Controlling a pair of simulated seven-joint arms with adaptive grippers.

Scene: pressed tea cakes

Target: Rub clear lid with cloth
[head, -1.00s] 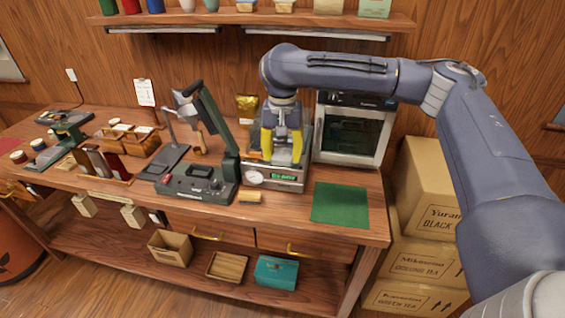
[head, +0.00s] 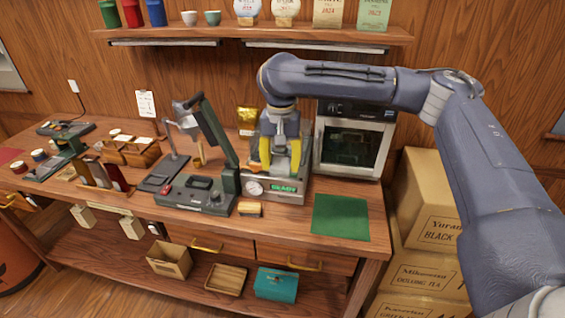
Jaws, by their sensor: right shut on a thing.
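My right gripper (head: 280,160) hangs down over the steel machine (head: 283,199), which has a round dial and a green display on its front. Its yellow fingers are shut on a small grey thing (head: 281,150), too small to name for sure. A flat green cloth or mat (head: 340,217) lies on the bench to the right of the machine, apart from the gripper. My left gripper is not in view.
A dark green lever device (head: 200,190) stands close left of the machine, and a small tan block (head: 248,209) lies in front. A glass-fronted oven (head: 352,140) stands behind right. A wall shelf (head: 250,34) runs above. Cartons (head: 425,200) are stacked right of the bench (head: 330,243).

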